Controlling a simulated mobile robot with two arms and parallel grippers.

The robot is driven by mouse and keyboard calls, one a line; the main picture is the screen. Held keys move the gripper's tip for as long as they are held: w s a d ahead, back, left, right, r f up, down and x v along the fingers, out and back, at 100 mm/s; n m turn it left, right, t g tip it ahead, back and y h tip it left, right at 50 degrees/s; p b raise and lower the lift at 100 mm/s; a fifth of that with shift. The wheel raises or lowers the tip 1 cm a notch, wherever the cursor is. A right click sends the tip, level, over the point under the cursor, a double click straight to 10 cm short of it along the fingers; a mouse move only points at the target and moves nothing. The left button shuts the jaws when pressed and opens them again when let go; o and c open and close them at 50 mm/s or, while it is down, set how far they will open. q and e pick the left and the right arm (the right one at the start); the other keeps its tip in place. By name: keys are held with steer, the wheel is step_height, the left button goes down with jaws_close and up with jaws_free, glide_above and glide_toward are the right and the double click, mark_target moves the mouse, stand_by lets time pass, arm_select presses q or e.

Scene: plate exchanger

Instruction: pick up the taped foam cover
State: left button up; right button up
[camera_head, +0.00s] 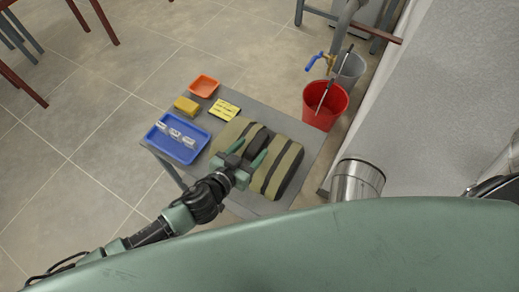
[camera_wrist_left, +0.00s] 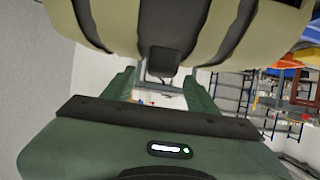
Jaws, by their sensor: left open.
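The taped foam cover (camera_head: 283,168) is a khaki block with dark tape bands, lying on the grey table in the head view. In the left wrist view the cover (camera_wrist_left: 115,20) fills the top, and a dark tab (camera_wrist_left: 163,60) hangs at its lower middle. My left gripper (camera_head: 250,153) is over the cover's near-left part in the head view. In the wrist view the left gripper (camera_wrist_left: 160,82) has its two green fingers apart, one on each side of the tab. Whether they touch the cover cannot be told. My right gripper is not in view.

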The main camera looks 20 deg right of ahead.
arm_select(q)
steer(key=shift+x, duration=1.35)
jaws_close()
stand_by(0.3)
